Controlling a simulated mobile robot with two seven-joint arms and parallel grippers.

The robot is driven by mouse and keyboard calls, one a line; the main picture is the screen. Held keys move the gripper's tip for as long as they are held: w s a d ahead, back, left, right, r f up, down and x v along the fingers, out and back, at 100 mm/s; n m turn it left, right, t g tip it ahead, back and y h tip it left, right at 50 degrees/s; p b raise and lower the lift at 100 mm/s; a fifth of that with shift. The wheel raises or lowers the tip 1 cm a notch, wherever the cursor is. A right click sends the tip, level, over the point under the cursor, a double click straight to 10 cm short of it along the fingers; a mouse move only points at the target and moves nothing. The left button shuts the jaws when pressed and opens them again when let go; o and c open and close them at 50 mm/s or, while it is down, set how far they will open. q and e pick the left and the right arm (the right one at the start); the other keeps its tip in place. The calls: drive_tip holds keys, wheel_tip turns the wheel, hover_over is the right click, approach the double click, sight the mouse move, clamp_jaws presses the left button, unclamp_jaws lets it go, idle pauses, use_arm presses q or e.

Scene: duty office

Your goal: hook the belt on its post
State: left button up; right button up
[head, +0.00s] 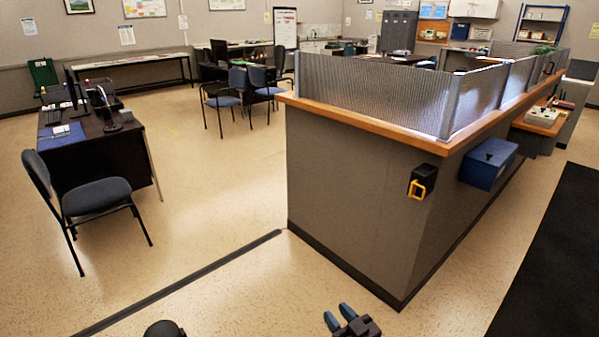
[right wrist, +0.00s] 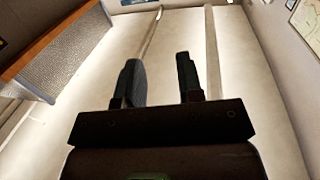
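A small black unit with a yellow loop-shaped end (head: 422,182) is fixed to the end wall of the grey counter. It looks like the belt housing with the belt's end at its front. I cannot make out a post for the belt in either view. My right gripper (head: 338,315) is at the bottom of the head view, well below and left of the black unit and apart from it. In the right wrist view its two fingers (right wrist: 159,75) are spread with nothing between them. My left gripper is not in view.
The grey counter (head: 350,180) with a wooden top and ribbed screens stands at centre right. A blue box (head: 488,164) hangs on its right side. A dark strip (head: 190,283) crosses the floor. A desk and blue chair (head: 95,196) stand left. A black mat (head: 555,260) lies right.

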drive_tip(key=s+d+f+m+g+h, duration=0.1)
drive_tip(key=s+d+m+h, duration=0.1)
drive_tip(key=s+d, duration=0.5)
drive_tip(key=s+d+f+m+g+h, duration=0.1)
drive_tip(key=s+d+g+h, duration=0.1)
drive_tip(key=s+d+h, duration=0.3)
drive_tip(key=s+d, duration=0.2)
drive_tip(key=s, duration=0.1)
drive_tip(key=shift+s+d+f+m+h, duration=0.25)
drive_tip(key=shift+s+f+m+h, duration=0.05)
drive_tip(key=shift+s+f+m, duration=0.1)
drive_tip(key=shift+m+g+h, duration=0.3)
drive_tip(key=shift+g, duration=0.2)
drive_tip(key=s+f, duration=0.1)
drive_tip(key=s+d, duration=0.1)
drive_tip(key=s, duration=0.1)
drive_tip(key=s+f, duration=0.1)
drive_tip(key=shift+s+d+f, duration=0.2)
drive_tip(key=shift+s+f, duration=0.15)
drive_tip(key=shift+c, duration=0.8)
drive_tip(key=shift+s+f, duration=0.1)
drive_tip(key=shift+s, duration=0.1)
clamp_jaws()
drive_tip(key=shift+w+d, duration=0.1)
